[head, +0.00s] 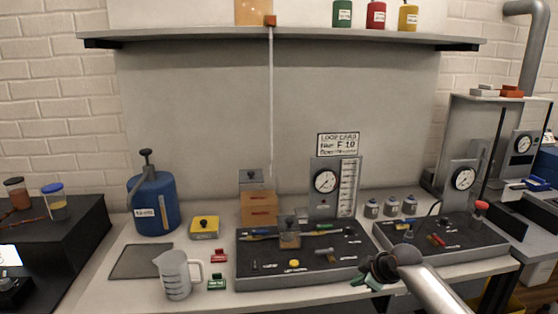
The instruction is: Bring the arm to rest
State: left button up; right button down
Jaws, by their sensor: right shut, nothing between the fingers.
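My right arm comes in from the lower right, over the front of the workbench (340,284). Its gripper (364,282) is at the bench's front edge, just right of the front right corner of the black panel (255,284). The gripper is shut and shows nothing held. It is small and dark in this view. My left gripper is not in view.
A measuring jug (174,275), a blue pump tank (153,205) and a yellow box (204,227) stand at the left. A gauge (326,181) rises behind the panel. A second gauge board (440,236) lies right of it. A shelf (280,35) spans above.

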jog(key=s+a+f+m+y, duration=0.15)
jog(key=s+a+f, duration=0.25)
jog(key=s+f, duration=0.45)
jog(key=s+a+f+m, duration=0.2)
jog(key=s+a+f, duration=0.1)
jog(key=s+f, duration=0.55)
jog(key=s+d+m+t+h, duration=0.1)
jog(key=s+m, duration=0.2)
jog(key=s, duration=0.8)
jog(key=s+d+f+m+t+h, duration=0.1)
jog(key=s+d+m, duration=0.1)
jog(key=s, duration=0.9)
jog(key=shift+s+f+m+t, duration=0.15)
jog(key=shift+s+m+t, duration=0.15)
jog(key=shift+m, duration=0.35)
